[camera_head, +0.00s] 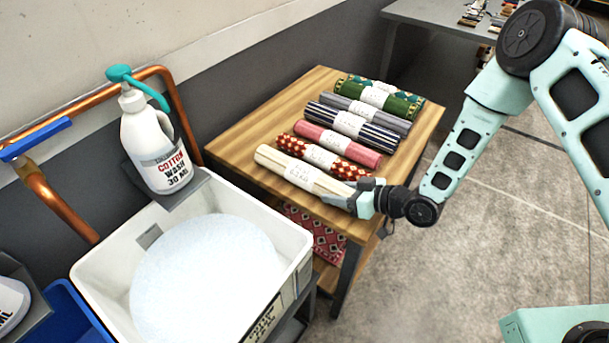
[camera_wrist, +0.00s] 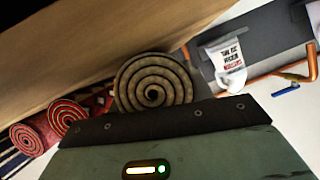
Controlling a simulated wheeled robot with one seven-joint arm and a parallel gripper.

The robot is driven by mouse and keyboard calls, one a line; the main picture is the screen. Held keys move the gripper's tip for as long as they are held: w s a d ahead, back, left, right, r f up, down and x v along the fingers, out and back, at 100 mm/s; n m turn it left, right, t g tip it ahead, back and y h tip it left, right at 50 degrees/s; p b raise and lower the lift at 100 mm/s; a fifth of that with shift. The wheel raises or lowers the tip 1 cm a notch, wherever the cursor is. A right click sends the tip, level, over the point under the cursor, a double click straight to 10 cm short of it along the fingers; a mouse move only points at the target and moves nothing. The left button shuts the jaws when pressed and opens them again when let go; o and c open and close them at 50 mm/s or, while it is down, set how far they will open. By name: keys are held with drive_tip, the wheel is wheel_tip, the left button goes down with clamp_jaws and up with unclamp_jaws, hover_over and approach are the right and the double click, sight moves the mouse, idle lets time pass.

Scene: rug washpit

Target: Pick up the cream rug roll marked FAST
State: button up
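The cream rug roll (camera_head: 300,173) lies on the wooden table, nearest its front edge, with a pale paper band around it. The lettering on the band is too small to read. My gripper (camera_head: 355,197) is at the roll's right end, its fingers apart on either side of that end. I cannot tell whether they touch it. In the wrist view the roll shows its spiral end (camera_wrist: 153,83), just beyond the dark edge of my gripper, which hides its lower part.
On the wooden table (camera_head: 240,140), a red-and-white patterned roll (camera_head: 322,158) lies beside the cream one, then pink, navy-striped, grey and green rolls. A white tub (camera_head: 292,268) stands at front left, with a white pump bottle (camera_head: 155,148) behind it.

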drive_tip(key=c, duration=0.4)
drive_tip(key=shift+r, duration=0.2)
